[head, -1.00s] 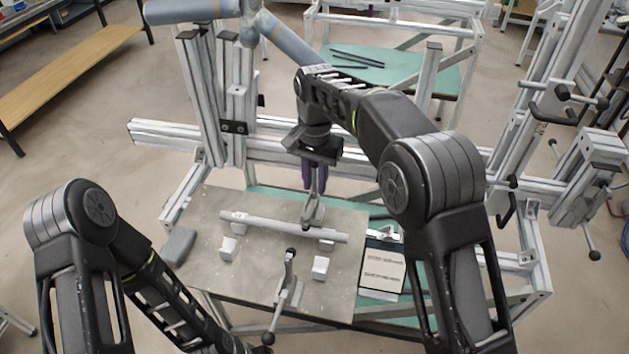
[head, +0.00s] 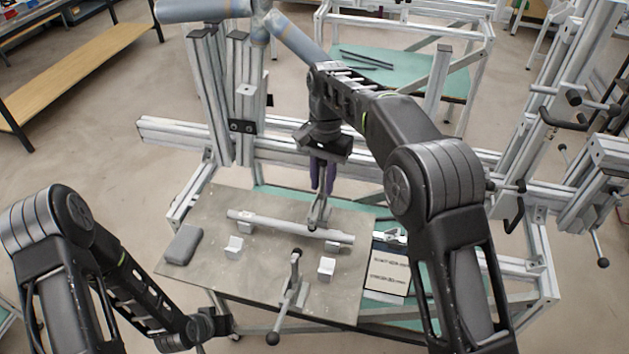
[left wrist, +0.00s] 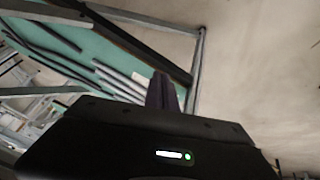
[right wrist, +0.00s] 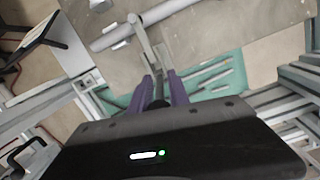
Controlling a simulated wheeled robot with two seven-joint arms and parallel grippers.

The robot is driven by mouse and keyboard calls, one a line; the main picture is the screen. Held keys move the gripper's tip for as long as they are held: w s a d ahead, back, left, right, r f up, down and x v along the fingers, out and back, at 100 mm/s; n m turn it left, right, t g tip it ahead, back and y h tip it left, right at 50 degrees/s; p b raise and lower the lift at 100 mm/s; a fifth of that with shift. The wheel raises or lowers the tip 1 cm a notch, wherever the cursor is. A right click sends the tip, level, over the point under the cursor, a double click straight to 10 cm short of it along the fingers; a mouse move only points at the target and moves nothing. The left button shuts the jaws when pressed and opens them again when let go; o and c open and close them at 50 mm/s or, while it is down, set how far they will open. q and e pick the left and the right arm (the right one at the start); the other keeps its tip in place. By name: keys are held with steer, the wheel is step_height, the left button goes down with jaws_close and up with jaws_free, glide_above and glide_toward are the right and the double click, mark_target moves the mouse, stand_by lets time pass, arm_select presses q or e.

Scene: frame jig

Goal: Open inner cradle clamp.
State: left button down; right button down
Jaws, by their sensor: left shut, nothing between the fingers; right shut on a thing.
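The inner cradle clamp (head: 317,215) is a grey metal toggle clamp at the tube on the plate's far side. Its lever rises into my right gripper (head: 321,178), whose purple fingers are shut on it. The right wrist view shows the clamp arm (right wrist: 146,38) running from the tube to between the fingertips (right wrist: 158,82). The fingers hide the lever's end. A light grey tube (head: 275,222) lies across the plate under this clamp. My left gripper is shut and empty in the left wrist view (left wrist: 162,88), away from the clamps.
A second clamp (head: 293,285) stands at the plate's near edge. White blocks (head: 326,268) and a dark grey block (head: 183,245) sit on the plate (head: 215,275). A labelled panel (head: 389,270) is at the right. Aluminium rails (head: 280,150) cross behind.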

arm_select(q)
steer(key=w+a+r+m+t+y, duration=0.1)
steer(key=w+a+r+m+t, duration=0.2)
steer(key=a, duration=0.4)
steer(key=w+a+r+m+t, duration=0.1)
steer(key=w+a+r+t, duration=0.15)
steer(key=w+a, duration=0.35)
steer(key=w+a+r+m+t+h, duration=0.1)
steer(key=w+a+r+m+t, duration=0.15)
steer(key=r+m, duration=0.45)
steer(key=w+a+r+m+t+h, duration=0.2)
steer(key=a+r+m, duration=0.15)
steer(key=r, duration=0.65)
steer(key=w+d+r+m+h, duration=0.1)
steer(key=d+r+m+h, duration=0.2)
steer(key=d+r+m, duration=0.55)
steer(key=d+r+m+h, duration=0.4)
steer(key=d+r+m, duration=0.2)
steer(key=d, duration=0.6)
steer(key=s+d+f+n+g+h, duration=0.1)
steer(key=s+d+g, duration=0.4)
steer(key=d, duration=0.9)
steer(key=s+f+h, duration=0.1)
steer(key=s, duration=0.2)
steer(key=shift+d, duration=0.15)
